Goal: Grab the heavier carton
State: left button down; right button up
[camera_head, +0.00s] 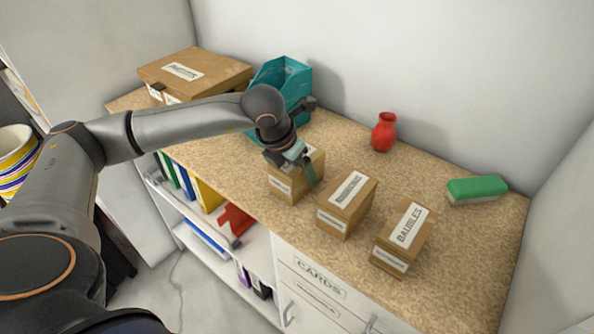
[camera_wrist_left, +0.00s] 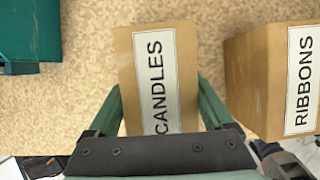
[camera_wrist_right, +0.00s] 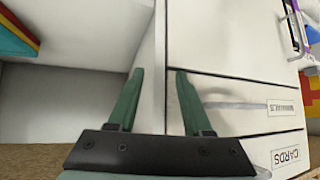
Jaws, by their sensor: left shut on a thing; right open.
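Three brown cartons stand in a row on the cork-like countertop. The left one, labelled CANDLES (camera_head: 284,187), is between the fingers of my left gripper (camera_head: 300,165), which is shut on it. The left wrist view shows the CANDLES carton (camera_wrist_left: 155,75) with a green finger along each side. The middle carton (camera_head: 346,203) reads RIBBONS in the left wrist view (camera_wrist_left: 270,80). The right carton, labelled BAUBLES (camera_head: 404,238), stands nearest the front right. My right gripper (camera_wrist_right: 157,90) is open and empty in the right wrist view, before the white cabinet front.
A teal holder (camera_head: 290,75) and a larger cardboard box (camera_head: 190,72) stand at the back left. A red vase (camera_head: 384,132) and a green-topped eraser (camera_head: 477,190) are near the wall. A drawer labelled CARDS (camera_head: 320,266) is below the counter's front edge.

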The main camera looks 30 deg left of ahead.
aim_at(294, 174)
pick_arm(q)
jog(key=shift+r, duration=0.15)
jog(key=shift+w+r, duration=0.1)
jog(key=shift+r, duration=0.4)
jog(key=shift+s+d+r+b, duration=0.15)
jog(key=shift+r+b, duration=0.3)
jog(key=shift+r, duration=0.8)
jog(key=s+r, duration=0.1)
jog(key=s+d+r, duration=0.1)
jog(key=r, duration=0.1)
jog(key=s+d+r, duration=0.1)
jog(key=s+r, duration=0.1)
jog(key=shift+r, duration=0.15)
jog(key=s+d+r+b, duration=0.1)
jog(key=s+d+r, duration=0.2)
jog(key=s, duration=0.5)
jog(key=shift+s+d+r, duration=0.25)
jog(key=shift+d+r, duration=0.15)
jog(key=shift+r, duration=0.1)
